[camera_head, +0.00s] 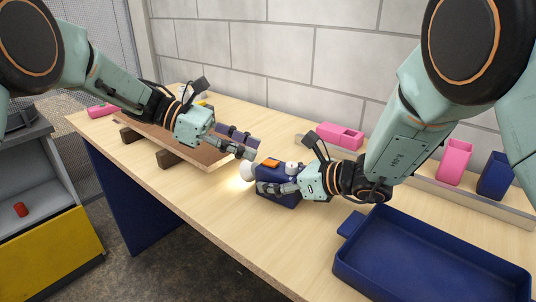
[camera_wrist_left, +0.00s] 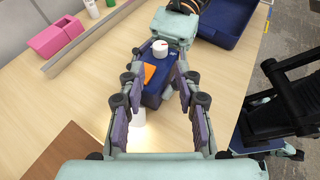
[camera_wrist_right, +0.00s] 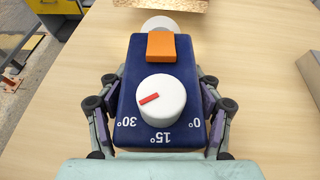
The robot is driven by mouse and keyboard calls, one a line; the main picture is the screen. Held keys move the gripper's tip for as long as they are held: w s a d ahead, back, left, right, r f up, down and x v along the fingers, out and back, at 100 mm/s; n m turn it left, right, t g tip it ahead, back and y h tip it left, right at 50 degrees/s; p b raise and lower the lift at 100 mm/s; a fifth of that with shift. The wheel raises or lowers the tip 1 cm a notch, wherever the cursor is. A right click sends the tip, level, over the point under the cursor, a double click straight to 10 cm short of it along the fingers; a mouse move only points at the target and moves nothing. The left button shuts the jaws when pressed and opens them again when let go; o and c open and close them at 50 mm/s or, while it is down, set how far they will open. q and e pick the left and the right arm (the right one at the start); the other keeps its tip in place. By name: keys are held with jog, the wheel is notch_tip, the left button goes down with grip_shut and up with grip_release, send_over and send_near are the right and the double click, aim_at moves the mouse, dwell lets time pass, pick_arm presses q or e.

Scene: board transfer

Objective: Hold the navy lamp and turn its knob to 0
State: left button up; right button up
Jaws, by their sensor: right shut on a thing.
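The navy lamp (camera_head: 264,174) is a box with an orange block (camera_wrist_right: 161,46), a white knob (camera_wrist_right: 163,100) and a pale, glowing bulb end (camera_head: 246,172). My right gripper (camera_head: 276,182) is shut on the lamp, one finger along each side. In the right wrist view the knob's red mark (camera_wrist_right: 149,98) points left, on the 30° side of the scale; 15° is in the middle and 0° at the right. My left gripper (camera_head: 246,144) is open and empty, above and to the left of the lamp. In the left wrist view the lamp (camera_wrist_left: 156,82) shows between its fingers.
A large navy tray (camera_head: 430,262) lies to the right of the lamp. A brown board (camera_head: 190,150) on dark supports lies to the left. Pink bins (camera_head: 340,136) stand along the back near the wall. The table front is clear.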

aim_at(288, 163)
pick_arm(q)
jog(key=shift+v, duration=1.5)
jog(key=shift+m+g, duration=0.5)
jog(key=x, duration=0.8)
jog(key=w+x, duration=0.1)
jog(key=x, duration=0.3)
jog(key=shift+f, duration=0.15)
grip_shut()
